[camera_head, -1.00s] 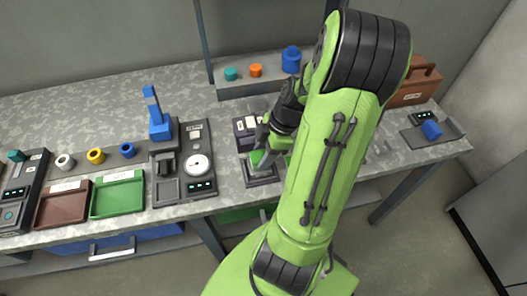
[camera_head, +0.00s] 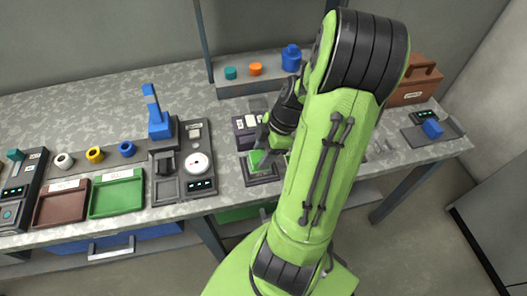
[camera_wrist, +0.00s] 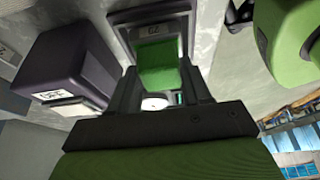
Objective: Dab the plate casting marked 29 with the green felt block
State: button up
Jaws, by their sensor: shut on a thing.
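The green felt block (camera_wrist: 158,66) is between the fingers of my gripper (camera_wrist: 160,84) in the wrist view, and the gripper is shut on it. It lies over a dark square-framed plate (camera_wrist: 122,33), whose upside-down label looks like 29. I cannot tell whether block and plate touch. In the head view the green block (camera_head: 258,158) shows over the dark plate (camera_head: 264,179) at the bench's front, below my gripper (camera_head: 262,146). My arm hides part of the area to its right.
A dark box with white labels (camera_head: 244,128) stands just behind the plate; it is at left in the wrist view (camera_wrist: 75,62). A dial unit (camera_head: 197,164), blue stand (camera_head: 160,127) and green tray (camera_head: 117,194) are to the left. A shelf (camera_head: 232,90) is behind.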

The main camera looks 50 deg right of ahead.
dwell(0.4)
notch_tip(320, 180, up, 7)
jog(key=p, duration=0.6)
dwell(0.6)
dwell(0.5)
